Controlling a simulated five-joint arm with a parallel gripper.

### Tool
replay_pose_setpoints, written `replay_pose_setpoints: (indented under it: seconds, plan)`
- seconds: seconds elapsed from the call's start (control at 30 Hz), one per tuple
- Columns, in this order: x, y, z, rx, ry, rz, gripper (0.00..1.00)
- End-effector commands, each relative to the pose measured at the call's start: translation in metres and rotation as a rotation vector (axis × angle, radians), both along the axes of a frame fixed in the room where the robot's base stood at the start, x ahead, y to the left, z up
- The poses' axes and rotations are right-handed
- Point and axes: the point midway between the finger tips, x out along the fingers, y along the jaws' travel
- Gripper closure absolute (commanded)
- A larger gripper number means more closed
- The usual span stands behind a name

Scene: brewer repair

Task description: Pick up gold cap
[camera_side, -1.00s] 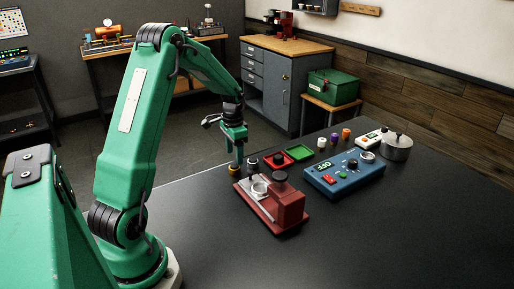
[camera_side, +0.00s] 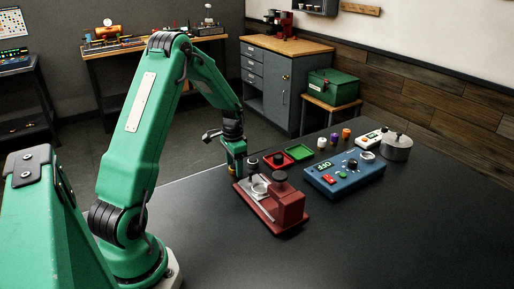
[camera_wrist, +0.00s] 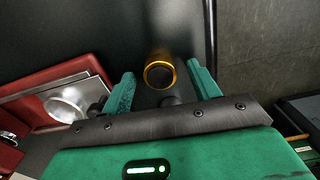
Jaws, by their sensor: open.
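The gold cap (camera_wrist: 160,57) shows in the wrist view as a round gold ring with a dark centre, between and just past my two green fingertips. My gripper (camera_wrist: 162,82) is open around that line, with a visible gap on both sides of the cap. In the side view my gripper (camera_side: 237,165) points down at the table's left part, just behind the red brewer. The cap is largely hidden behind my fingers there.
The red brewer (camera_side: 288,206) stands close to my gripper; its red body and metal plate (camera_wrist: 35,98) fill the wrist view's left. A red tray (camera_side: 270,162), green tray (camera_side: 299,153) and blue control box (camera_side: 345,181) stand to the right. The front table is clear.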

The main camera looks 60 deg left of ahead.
Motion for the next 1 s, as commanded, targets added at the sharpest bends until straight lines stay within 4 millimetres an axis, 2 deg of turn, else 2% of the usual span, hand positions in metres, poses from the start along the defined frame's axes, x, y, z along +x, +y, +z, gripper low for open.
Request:
replay_pose_setpoints:
  seconds: [0.17, 0.27, 0.43, 0.47, 0.77, 1.0]
  plan:
    - [0.000, 0.000, 0.000, 0.000, 0.000, 0.000, 0.39]
    - [0.000, 0.000, 0.000, 0.000, 0.000, 0.000, 0.55]
    - [0.000, 0.000, 0.000, 0.000, 0.000, 0.000, 0.88]
    - [0.000, 0.000, 0.000, 0.000, 0.000, 0.000, 0.90]
    - [0.000, 0.000, 0.002, 0.001, -0.001, 0.000, 0.90]
    - [0.001, 0.001, 0.017, 0.002, -0.003, 0.000, 0.90]
